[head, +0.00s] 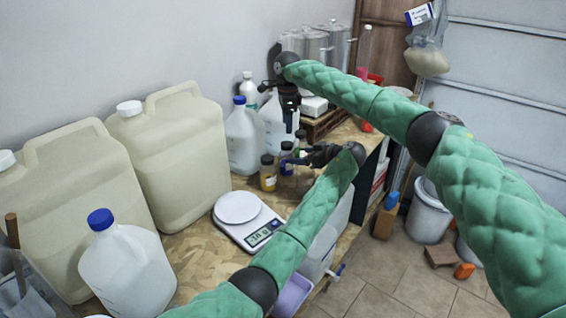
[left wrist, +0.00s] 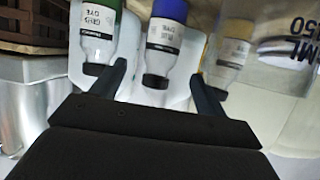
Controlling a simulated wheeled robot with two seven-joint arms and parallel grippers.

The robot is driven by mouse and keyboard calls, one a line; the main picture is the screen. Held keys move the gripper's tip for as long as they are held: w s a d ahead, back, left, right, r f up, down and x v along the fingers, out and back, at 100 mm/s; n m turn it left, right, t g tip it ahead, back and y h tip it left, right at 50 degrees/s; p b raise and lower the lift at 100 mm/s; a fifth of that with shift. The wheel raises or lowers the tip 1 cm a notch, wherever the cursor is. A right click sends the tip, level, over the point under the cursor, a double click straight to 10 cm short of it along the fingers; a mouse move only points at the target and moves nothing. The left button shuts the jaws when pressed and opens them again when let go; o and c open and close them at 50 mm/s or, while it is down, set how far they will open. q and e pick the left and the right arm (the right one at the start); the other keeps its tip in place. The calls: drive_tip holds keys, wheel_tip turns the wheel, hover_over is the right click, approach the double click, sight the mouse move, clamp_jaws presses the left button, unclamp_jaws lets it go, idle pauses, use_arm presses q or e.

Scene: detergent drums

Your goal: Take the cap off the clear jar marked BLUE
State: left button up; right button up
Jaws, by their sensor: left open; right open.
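The clear jar marked BLUE (head: 286,159) stands on the bench in the head view, with blue contents and a black cap. In the left wrist view the BLUE jar (left wrist: 163,42) appears upside down, its black cap toward the picture's bottom. My left gripper (head: 299,159) is open beside this jar; in the left wrist view its two fingers (left wrist: 160,80) lie either side of the cap. I cannot tell whether they touch it. My right gripper (head: 289,122) is open and empty, pointing down above and behind the jars.
A yellow jar (head: 268,176) stands close on one side of the BLUE jar. A green jar (left wrist: 97,38) is on the other side. A scale (head: 250,222) lies in front, with jugs (head: 243,140) behind. Bare bench (head: 190,245) shows left of the scale.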

sight(293, 156)
use_arm(q)
drive_tip(key=shift+w+a, duration=0.1)
drive_tip(key=shift+a, duration=0.1)
use_arm(e)
drive_tip(key=shift+s+d+r, duration=0.15)
use_arm(q)
drive_tip(key=x, duration=0.6)
drive_tip(key=shift+f, duration=0.1)
use_arm(e)
drive_tip(key=shift+a+f, duration=0.2)
drive_tip(key=shift+a, duration=0.05)
use_arm(q)
drive_tip(key=shift+w+a+f, duration=0.1)
drive_tip(key=shift+w+a, duration=0.1)
drive_tip(key=shift+a, duration=0.05)
use_arm(e)
drive_tip(key=shift+d+r, duration=0.1)
drive_tip(key=shift+d, duration=0.05)
use_arm(q)
drive_tip(key=shift+a, duration=0.1)
drive_tip(key=shift+c, duration=0.2)
